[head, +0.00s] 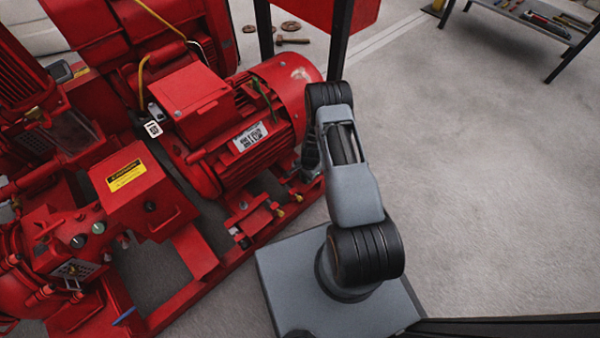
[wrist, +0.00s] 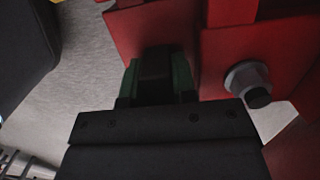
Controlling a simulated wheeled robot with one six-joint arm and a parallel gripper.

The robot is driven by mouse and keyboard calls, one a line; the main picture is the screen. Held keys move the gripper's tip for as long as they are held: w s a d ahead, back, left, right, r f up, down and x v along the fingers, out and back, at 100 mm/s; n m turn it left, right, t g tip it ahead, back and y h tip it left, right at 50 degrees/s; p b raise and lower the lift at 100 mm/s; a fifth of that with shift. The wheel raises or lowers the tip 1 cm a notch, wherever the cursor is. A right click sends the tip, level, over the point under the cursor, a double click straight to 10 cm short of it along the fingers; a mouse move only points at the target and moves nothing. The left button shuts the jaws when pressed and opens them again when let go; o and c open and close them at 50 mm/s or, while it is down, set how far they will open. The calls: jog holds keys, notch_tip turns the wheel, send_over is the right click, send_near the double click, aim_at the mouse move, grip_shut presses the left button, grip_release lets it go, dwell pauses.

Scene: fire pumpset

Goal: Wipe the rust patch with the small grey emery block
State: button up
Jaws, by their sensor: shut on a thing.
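My gripper (wrist: 157,72) shows in the wrist view with its two greenish fingers pointing up the picture. It is shut on a dark block between them, which I take as the small grey emery block (wrist: 155,88); shadow hides its detail. The fingers are close to red metal of the pumpset, and I cannot tell whether the block touches it. In the head view my arm hides the gripper, low beside the red motor. A pale, brownish worn mark (head: 302,73) shows on the motor's rounded end; I cannot tell whether it is the rust patch.
The red motor (head: 245,135) and pumpset base frame (head: 195,250) fill the left. A large bolt (wrist: 248,82) sticks out right of the fingers. A dark post (head: 340,40) stands behind my arm. A tool bench (head: 530,22) is at top right. The floor at right is clear.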

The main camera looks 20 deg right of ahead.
aim_at(300, 185)
jog(key=shift+s+a, duration=0.3)
jog(key=shift+a, duration=0.45)
jog(key=shift+s+a, duration=0.3)
jog(key=shift+a, duration=0.4)
notch_tip(300, 185, up, 2)
jog(key=shift+a+r+p, duration=0.15)
jog(key=shift+r+p, duration=0.05)
jog(key=shift+p, duration=0.5)
jog(key=shift+r+p, duration=2.15)
jog(key=shift+r, duration=0.7)
